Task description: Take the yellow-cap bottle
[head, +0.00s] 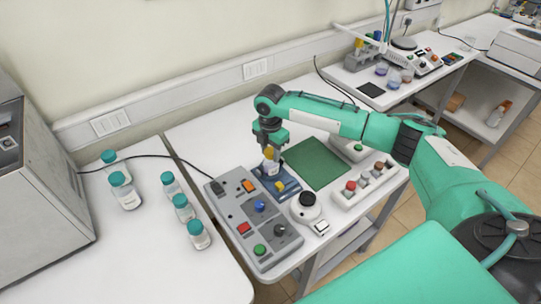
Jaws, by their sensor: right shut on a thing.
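My right gripper (269,149) reaches in from the right and points down over the blue holder (290,186) on the middle table. It is shut on a small pale bottle (271,168), which looks upright at the holder. The fingers hide most of the bottle's top, so its cap colour is hard to tell. I cannot tell whether the bottle still touches the holder. A small yellow part (281,187) shows on the holder just below. My left gripper is not in view.
A grey control box (252,225) with coloured buttons stands left of the holder. A green mat (316,163), a round black-topped device (307,207) and a button strip (364,186) lie to the right. Several teal-capped bottles (125,192) stand on the left table.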

